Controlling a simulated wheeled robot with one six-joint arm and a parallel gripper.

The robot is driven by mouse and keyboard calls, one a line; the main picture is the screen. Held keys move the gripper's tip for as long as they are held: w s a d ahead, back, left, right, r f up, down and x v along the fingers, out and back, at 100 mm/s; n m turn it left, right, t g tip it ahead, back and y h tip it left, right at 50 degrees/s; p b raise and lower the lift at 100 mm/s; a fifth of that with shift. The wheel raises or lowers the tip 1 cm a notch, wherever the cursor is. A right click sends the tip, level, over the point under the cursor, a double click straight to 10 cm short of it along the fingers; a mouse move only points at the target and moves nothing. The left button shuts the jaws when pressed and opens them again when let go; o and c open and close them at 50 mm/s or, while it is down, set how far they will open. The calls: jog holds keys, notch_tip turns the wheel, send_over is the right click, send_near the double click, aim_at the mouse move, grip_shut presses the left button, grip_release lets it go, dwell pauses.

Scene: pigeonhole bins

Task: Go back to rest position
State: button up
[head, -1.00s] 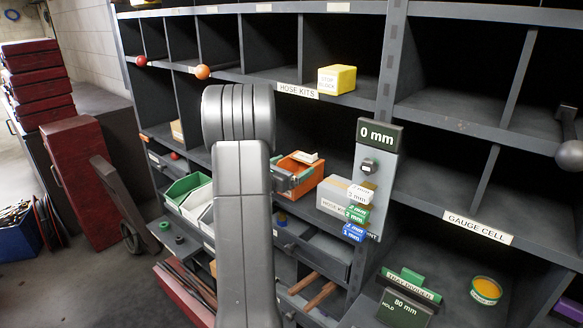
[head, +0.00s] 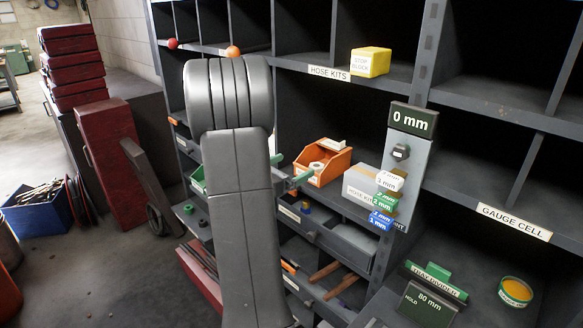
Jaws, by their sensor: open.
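My arm (head: 235,190) rises through the middle of the head view, its rounded grey joint at the top. It hides part of the shelving behind it. My gripper (head: 289,168) shows only in part, just right of the arm; its green-tipped fingers are apart. I see nothing held between them. They appear in front of the shelves, near the left side of an orange bin (head: 325,172) in the picture. The distance to that bin is hard to tell.
Pigeonhole shelving (head: 480,118) fills the right. A 0 mm gauge panel (head: 412,118), a yellow stop block (head: 370,62) and a tray divider (head: 435,282) are there. Red cases (head: 75,60), a hand truck (head: 150,190) and a blue crate (head: 38,212) stand left.

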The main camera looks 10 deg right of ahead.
jog(key=p+x, duration=0.2)
jog(key=x, duration=1)
jog(key=shift+w+d+r, duration=0.1)
jog(key=shift+r, duration=0.75)
